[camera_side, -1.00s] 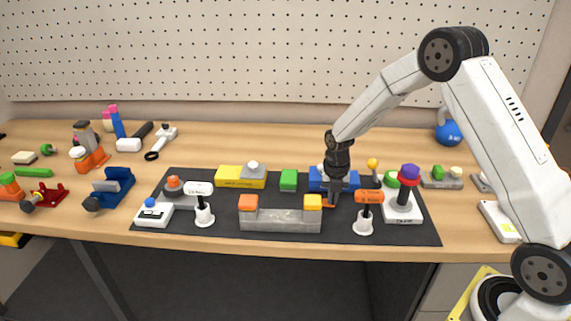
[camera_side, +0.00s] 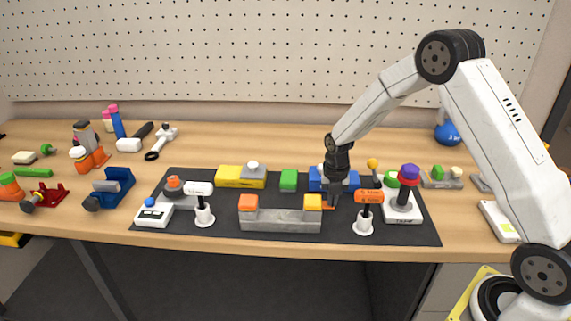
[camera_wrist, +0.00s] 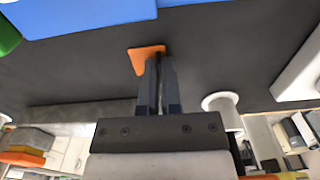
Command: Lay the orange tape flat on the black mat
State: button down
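The orange tape (camera_side: 328,206) is a small flat orange piece low over the black mat (camera_side: 190,232), behind the grey block bar. It also shows in the wrist view (camera_wrist: 146,58) at the tips of my fingers. My gripper (camera_side: 333,204) points down there, and in the wrist view its fingers (camera_wrist: 159,64) are nearly together, overlapping the tape's edge. They look shut on the tape. The fingers hide part of the tape, and I cannot tell if its whole underside touches the mat.
A grey bar (camera_side: 280,220) with orange and yellow blocks stands in front of my gripper. A blue block (camera_side: 320,180) is behind it. An orange-topped white stand (camera_side: 363,222) and a purple-topped post (camera_side: 408,190) are to the right.

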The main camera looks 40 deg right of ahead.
jog(key=c, duration=0.7)
grip_release()
jog(key=shift+c, duration=0.2)
jog(key=shift+r, duration=3.9)
jog(key=shift+m, duration=0.3)
